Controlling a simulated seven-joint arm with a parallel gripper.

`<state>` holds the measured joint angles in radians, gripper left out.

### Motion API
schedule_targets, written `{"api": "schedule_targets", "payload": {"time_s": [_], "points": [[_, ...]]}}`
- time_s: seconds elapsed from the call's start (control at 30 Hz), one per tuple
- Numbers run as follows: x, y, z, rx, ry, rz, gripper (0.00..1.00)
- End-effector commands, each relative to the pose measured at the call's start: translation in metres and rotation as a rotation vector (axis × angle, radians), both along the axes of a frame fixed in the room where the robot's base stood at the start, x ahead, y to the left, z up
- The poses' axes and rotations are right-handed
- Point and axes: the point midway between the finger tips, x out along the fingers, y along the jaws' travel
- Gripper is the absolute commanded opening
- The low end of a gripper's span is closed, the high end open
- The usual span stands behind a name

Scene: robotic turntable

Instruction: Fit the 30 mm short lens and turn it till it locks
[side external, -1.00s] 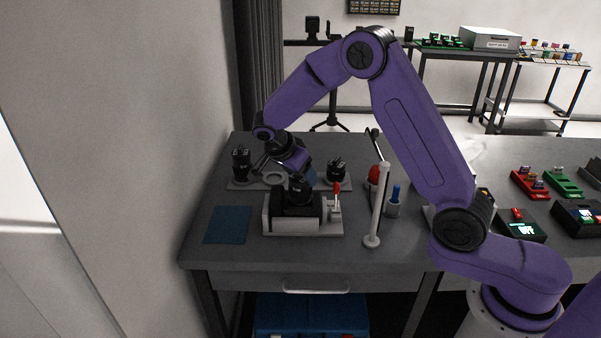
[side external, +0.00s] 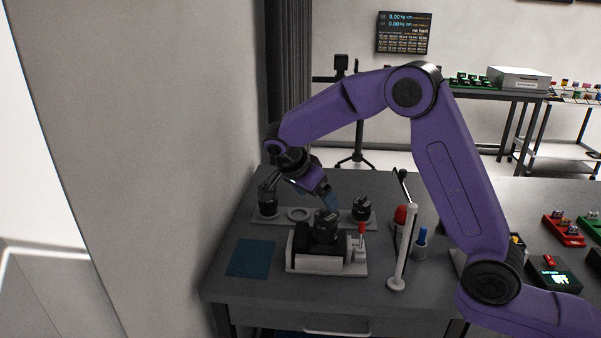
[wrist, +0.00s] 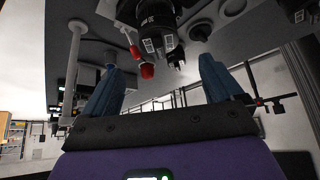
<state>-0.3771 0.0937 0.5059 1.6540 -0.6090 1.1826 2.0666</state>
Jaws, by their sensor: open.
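My gripper (side external: 331,201) is open and tilted down, above and behind the clamped dark unit. Its two blue fingers stand wide apart in the wrist view (wrist: 160,64), with nothing between them. The dark unit (side external: 325,228) stands upright in a pale cradle (side external: 318,267); a dark piece with white markings shows on it in the wrist view (wrist: 158,22). Dark lens-like pieces stand on the rack at its left (side external: 267,202) and right (side external: 362,208). The rack's middle ring (side external: 299,213) is empty. I cannot tell which piece is the 30 mm short lens.
A red-tipped lever (side external: 361,230) rises at the cradle's right. A pale post (side external: 404,250), a red ball (side external: 401,214) and a blue-topped holder (side external: 421,243) stand further right. A blue mat (side external: 251,258) lies clear at the left.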

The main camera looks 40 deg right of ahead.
Motion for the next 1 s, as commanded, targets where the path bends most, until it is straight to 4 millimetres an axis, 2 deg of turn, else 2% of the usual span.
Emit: {"api": "schedule_targets", "payload": {"time_s": [0.1, 0.3, 0.5, 0.67, 0.77, 1.0], "points": [[0.000, 0.016, 0.022, 0.001, -0.005, 0.003, 0.93], [-0.003, 0.036, 0.055, 0.001, -0.003, 0.003, 0.93], [-0.004, 0.049, 0.075, 0.001, -0.002, 0.001, 0.93], [-0.006, 0.054, 0.081, 0.005, 0.009, 0.021, 0.93], [-0.011, 0.057, 0.081, 0.019, 0.041, 0.089, 0.93], [-0.042, 0.070, 0.074, 0.082, 0.189, 0.441, 0.93]]}}
